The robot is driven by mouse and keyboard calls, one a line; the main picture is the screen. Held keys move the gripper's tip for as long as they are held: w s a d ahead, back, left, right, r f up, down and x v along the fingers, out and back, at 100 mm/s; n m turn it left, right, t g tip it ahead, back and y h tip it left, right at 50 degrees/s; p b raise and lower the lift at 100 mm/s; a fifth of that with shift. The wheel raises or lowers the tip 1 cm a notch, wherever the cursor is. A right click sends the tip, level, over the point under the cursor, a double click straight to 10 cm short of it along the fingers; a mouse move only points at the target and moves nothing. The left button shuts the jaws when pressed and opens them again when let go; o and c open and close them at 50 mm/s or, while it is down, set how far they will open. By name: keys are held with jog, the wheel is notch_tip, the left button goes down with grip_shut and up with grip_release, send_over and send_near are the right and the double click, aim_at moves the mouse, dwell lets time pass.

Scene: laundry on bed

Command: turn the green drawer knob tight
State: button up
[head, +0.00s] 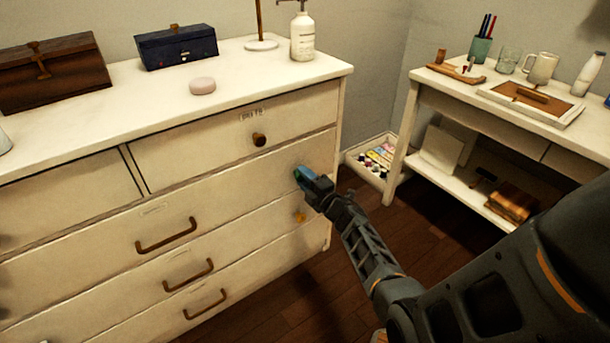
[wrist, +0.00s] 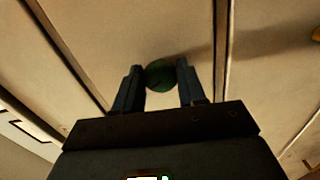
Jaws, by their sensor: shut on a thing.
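The green drawer knob (wrist: 160,75) sits on the front of a cream drawer. It shows between my two fingers in the wrist view. In the head view my gripper (head: 301,175) is at the right end of the second drawer row, and only a trace of green shows by the fingertips. My gripper (wrist: 160,85) is shut on the knob, with one finger against each side. The base of the knob is hidden, so I cannot tell how close it sits to the drawer front.
Bar handles (head: 167,236) are further left. A side table (head: 440,85) and a low tray of small items (head: 362,162) stand to the right. Floor is clear between.

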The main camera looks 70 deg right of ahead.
jog(key=m+p, duration=0.2)
jog(key=m, duration=0.4)
jog(key=shift+f, duration=0.15)
jog(key=shift+m, duration=0.4)
jog(key=o, duration=1)
jog(key=shift+a, duration=0.1)
jog(key=p+v, duration=0.1)
jog(key=v, duration=0.6)
jog(key=shift+s+a, duration=0.15)
jog(key=shift+s, duration=0.2)
